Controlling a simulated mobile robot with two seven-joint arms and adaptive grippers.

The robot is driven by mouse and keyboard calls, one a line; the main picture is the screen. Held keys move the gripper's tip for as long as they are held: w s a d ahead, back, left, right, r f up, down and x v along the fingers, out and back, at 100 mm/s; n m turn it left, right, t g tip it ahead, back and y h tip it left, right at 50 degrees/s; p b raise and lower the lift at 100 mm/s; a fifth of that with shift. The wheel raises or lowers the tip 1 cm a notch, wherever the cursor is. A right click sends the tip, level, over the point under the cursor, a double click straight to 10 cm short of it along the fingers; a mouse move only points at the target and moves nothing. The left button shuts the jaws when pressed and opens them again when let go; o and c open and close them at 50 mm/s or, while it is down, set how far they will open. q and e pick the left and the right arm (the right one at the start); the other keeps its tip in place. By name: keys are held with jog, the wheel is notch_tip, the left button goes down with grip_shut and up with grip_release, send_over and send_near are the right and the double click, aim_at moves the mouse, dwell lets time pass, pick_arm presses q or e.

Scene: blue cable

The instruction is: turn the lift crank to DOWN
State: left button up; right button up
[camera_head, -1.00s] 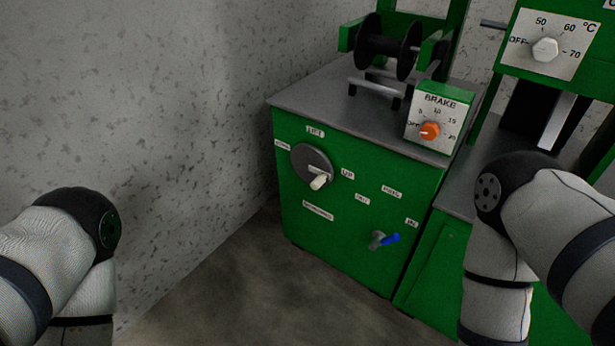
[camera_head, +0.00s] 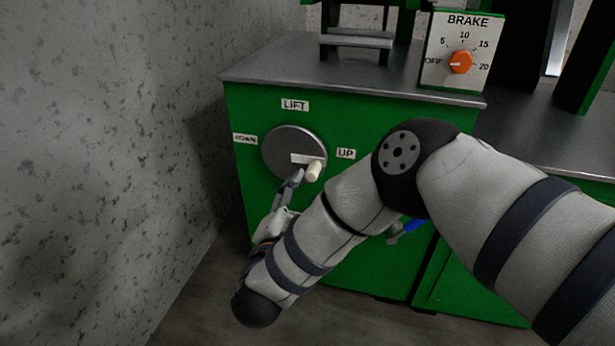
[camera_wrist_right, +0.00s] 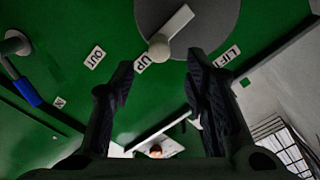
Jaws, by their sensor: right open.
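The lift crank is a grey round disc (camera_head: 283,143) on the green cabinet front, with a pale bar and a cream handle knob (camera_head: 314,171). The bar points right and slightly down, toward the UP label (camera_head: 346,154). The DOWN label (camera_head: 245,139) is on the disc's left. My right gripper (camera_head: 296,181) is just below the disc, left of the knob in the head view. In the right wrist view my right gripper (camera_wrist_right: 160,72) is open and empty, with the knob (camera_wrist_right: 158,47) beyond and between the fingertips. Contact cannot be told. My left gripper is out of view.
A brake box with an orange dial (camera_head: 461,62) stands on the cabinet top (camera_head: 300,65). A blue-handled valve (camera_head: 410,228) is partly behind my right arm. A speckled grey wall (camera_head: 90,150) stands on the left. The floor is clear at the lower left.

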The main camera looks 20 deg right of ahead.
aim_at(311, 177)
jog(key=x, duration=0.2)
jog(key=b+x, duration=0.1)
jog(key=x, duration=0.2)
jog(key=b+x, duration=0.1)
jog(key=x, duration=0.1)
jog(key=shift+w+d+f, duration=0.2)
jog(key=shift+w+f, duration=0.05)
jog(key=shift+w+d+r, duration=0.1)
jog(key=shift+w+d, duration=0.1)
jog(key=shift+w, duration=0.2)
grip_shut()
